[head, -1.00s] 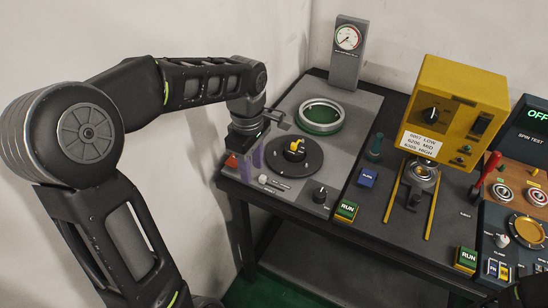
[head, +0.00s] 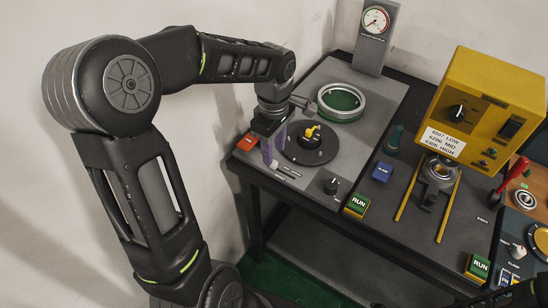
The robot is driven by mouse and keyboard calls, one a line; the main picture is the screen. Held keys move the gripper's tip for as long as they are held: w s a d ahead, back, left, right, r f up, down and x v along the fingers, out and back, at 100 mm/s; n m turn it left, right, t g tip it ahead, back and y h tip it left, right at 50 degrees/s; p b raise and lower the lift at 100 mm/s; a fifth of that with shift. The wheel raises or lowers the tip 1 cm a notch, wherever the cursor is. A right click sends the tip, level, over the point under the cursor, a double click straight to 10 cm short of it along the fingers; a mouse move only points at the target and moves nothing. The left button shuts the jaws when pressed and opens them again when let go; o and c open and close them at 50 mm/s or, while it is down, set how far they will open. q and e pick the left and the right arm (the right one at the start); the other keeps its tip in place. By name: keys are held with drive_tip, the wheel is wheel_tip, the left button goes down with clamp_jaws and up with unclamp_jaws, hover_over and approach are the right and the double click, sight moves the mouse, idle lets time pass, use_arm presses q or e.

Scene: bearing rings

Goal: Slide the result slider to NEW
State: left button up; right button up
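The result slider is a small light knob (head: 273,164) at the left end of a short slot on the front left of the grey panel (head: 375,97). The printing beside it is too small to read. My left gripper (head: 270,158), with purple fingers, points down at the knob from above and behind. Its fingertips are at or very near the knob; I cannot tell whether they touch it. The fingers overlap in this view, so their gap is hidden. My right gripper is out of view; only a dark part of my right arm shows at the lower right.
A black turntable (head: 309,144) with a yellow piece stands right behind the slider. A red-orange button (head: 247,142) lies to its left and a black knob (head: 331,186) to its right. A metal ring (head: 342,102), a gauge post (head: 374,38) and a yellow machine (head: 489,100) stand farther off.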

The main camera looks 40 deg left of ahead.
sight(274, 165)
use_arm(q)
drive_tip(key=shift+f, duration=2.15)
drive_tip(key=shift+c, duration=0.5)
clamp_jaws()
